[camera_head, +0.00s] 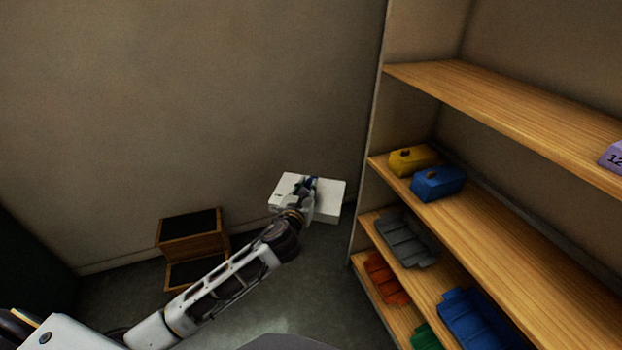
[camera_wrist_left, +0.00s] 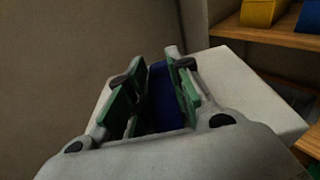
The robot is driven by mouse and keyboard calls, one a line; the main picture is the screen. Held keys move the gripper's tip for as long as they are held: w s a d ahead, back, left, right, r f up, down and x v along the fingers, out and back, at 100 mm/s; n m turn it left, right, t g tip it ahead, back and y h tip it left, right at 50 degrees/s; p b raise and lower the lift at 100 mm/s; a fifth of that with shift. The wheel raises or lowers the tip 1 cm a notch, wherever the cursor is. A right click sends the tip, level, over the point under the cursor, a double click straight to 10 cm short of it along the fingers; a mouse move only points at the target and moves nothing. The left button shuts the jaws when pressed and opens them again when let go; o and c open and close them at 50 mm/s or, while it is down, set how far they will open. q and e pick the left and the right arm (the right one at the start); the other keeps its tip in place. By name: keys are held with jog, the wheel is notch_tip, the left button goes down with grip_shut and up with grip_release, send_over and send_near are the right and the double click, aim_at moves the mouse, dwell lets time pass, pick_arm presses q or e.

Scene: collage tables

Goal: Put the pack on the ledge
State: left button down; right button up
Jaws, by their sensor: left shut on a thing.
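The pack seems to be the white box (camera_head: 329,204) with a dark blue part (camera_wrist_left: 162,95) on top. It is near the middle of the head view, in front of the wall and left of the shelving. My left gripper (camera_head: 308,188) is over it, with its green-padded fingers (camera_wrist_left: 155,90) shut on the blue part. The box's white top (camera_wrist_left: 240,90) also shows beyond the fingers in the left wrist view. The box's underside is hidden. Wooden shelf boards stand at the right, and which one is the ledge I cannot tell. My right gripper is out of view.
The middle shelf (camera_head: 480,222) holds a yellow block (camera_head: 408,164) and a blue block (camera_head: 438,186) at its left end. The upper shelf (camera_head: 500,108) carries a purple block (camera_head: 613,157). Bins fill lower boards. A wooden crate (camera_head: 190,250) stands by the wall.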

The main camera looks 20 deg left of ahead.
pick_arm(q)
jog(key=s+a+f, duration=0.3)
jog(key=s+f, duration=1)
jog(key=shift+f+m+h, duration=0.15)
jog(key=shift+m+h, duration=0.15)
jog(key=shift+h, duration=0.1)
dwell(0.3)
